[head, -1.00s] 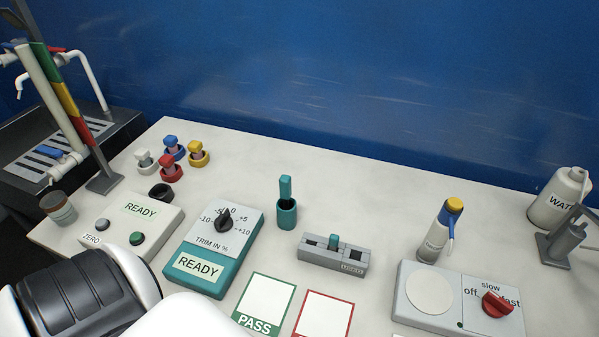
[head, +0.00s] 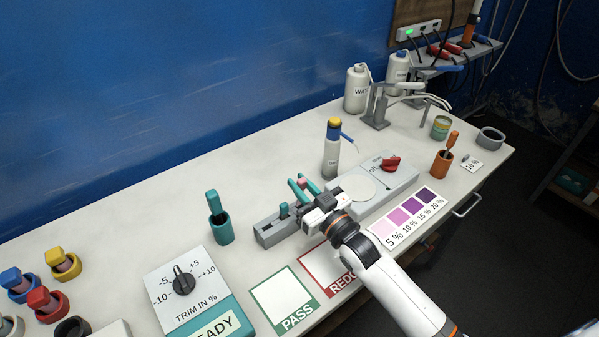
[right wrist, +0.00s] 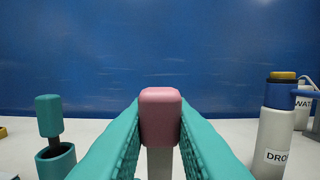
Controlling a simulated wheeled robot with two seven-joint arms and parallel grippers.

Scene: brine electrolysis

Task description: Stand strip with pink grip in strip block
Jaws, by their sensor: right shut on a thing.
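The strip with the pink grip (right wrist: 160,118) is between the teal fingers of my right gripper (head: 304,186), which is shut on the grip. The grip is upright in the right wrist view, with the pale strip below it. The grey strip block (head: 268,234) lies on the bench, with a teal-gripped strip (head: 284,210) standing in it. My right gripper is over or just beyond the block's right end and hides part of it. I cannot tell whether the held strip's lower end is in a slot. My left gripper is out of view.
A teal pot with a teal-handled tool (head: 221,228) stands left of the block. A dropper bottle (head: 332,150) and a stirrer plate (head: 400,177) are behind and right. PASS (head: 283,300) and REDO (head: 325,268) cards lie in front. A purple colour chart (head: 408,216) lies right.

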